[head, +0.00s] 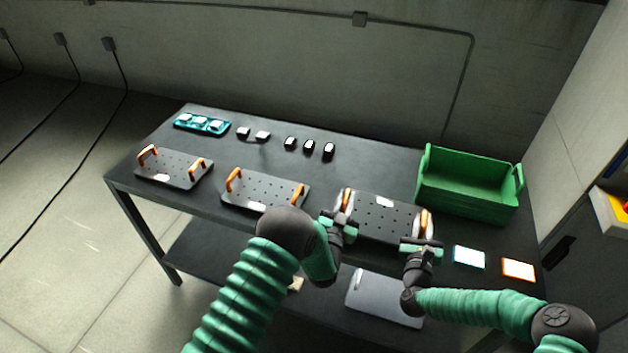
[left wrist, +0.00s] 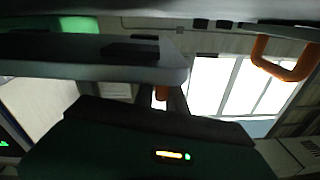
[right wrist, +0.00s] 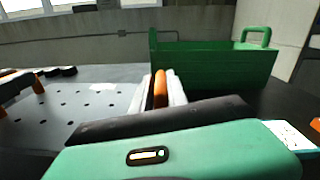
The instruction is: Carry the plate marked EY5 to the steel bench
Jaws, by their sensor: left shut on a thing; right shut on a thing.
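The rightmost perforated grey plate (head: 382,219) has an orange handle at each end and lies level near the black table's front edge. Its EY5 marking cannot be read. My left gripper (head: 343,214) is shut on its left handle (head: 346,195). My right gripper (head: 424,236) is shut on its right handle (head: 427,220). In the right wrist view, that handle (right wrist: 160,90) stands between the pale fingers, beside the holed plate (right wrist: 75,112). I cannot tell whether the plate touches the table. The steel bench is not clearly identifiable.
Two similar plates, one in the middle (head: 262,189) and one at left (head: 172,168), lie on the black table (head: 375,163). A green crate (head: 468,190) stands close behind right. Small black blocks (head: 309,146), a teal tray (head: 202,123), a white card (head: 468,257) and an orange-edged card (head: 518,270) lie around.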

